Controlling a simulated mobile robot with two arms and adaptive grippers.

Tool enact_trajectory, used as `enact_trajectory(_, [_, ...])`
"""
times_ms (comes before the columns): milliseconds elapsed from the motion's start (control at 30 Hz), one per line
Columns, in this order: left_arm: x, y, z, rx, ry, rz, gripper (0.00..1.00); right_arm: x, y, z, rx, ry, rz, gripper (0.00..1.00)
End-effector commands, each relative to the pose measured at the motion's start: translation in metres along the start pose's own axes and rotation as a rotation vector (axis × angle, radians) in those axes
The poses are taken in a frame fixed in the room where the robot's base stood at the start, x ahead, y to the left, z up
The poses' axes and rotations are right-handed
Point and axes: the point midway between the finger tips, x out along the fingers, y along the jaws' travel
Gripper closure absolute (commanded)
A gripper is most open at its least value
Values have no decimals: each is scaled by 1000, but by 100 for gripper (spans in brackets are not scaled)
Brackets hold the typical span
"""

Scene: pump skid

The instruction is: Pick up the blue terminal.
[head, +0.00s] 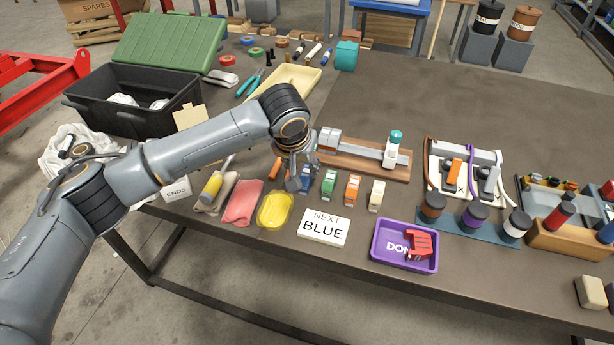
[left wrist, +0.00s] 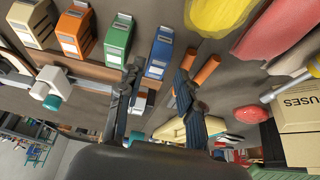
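The blue terminal (head: 306,178) stands upright at the left end of a row of terminals near the table's front. It also shows in the left wrist view (left wrist: 159,53), beside the green terminal. My left gripper (head: 297,180) is low over the table at the blue terminal and partly covers it in the head view. In the left wrist view its fingers (left wrist: 157,84) are apart, with the blue terminal ahead of the gap between them. I cannot tell whether a finger touches it. My right gripper is not in view.
Green (head: 330,182), orange (head: 352,189) and cream (head: 377,195) terminals stand to the right. A card (head: 323,227) reads "NEXT BLUE". A purple tray (head: 385,255) holds a red terminal (head: 420,244).

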Motion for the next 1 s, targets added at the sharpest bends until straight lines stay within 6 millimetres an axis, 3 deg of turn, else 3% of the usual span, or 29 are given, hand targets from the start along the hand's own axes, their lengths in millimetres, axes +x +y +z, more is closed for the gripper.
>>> enact_trajectory(167, [12,1,-1,1,-1,0,64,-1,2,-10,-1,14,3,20])
enact_trajectory(433, [50,3,-3,0,-1,0,64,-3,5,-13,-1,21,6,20])
enact_trajectory(733, [57,2,-3,1,0,0,64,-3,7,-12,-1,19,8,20])
enact_trajectory(767, [57,2,-3,1,0,0,66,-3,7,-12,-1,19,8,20])
enact_trajectory(933, [57,2,-3,1,0,0,100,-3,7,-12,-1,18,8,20])
enact_trajectory(1000, [56,2,-4,1,1,0,100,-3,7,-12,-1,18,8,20])
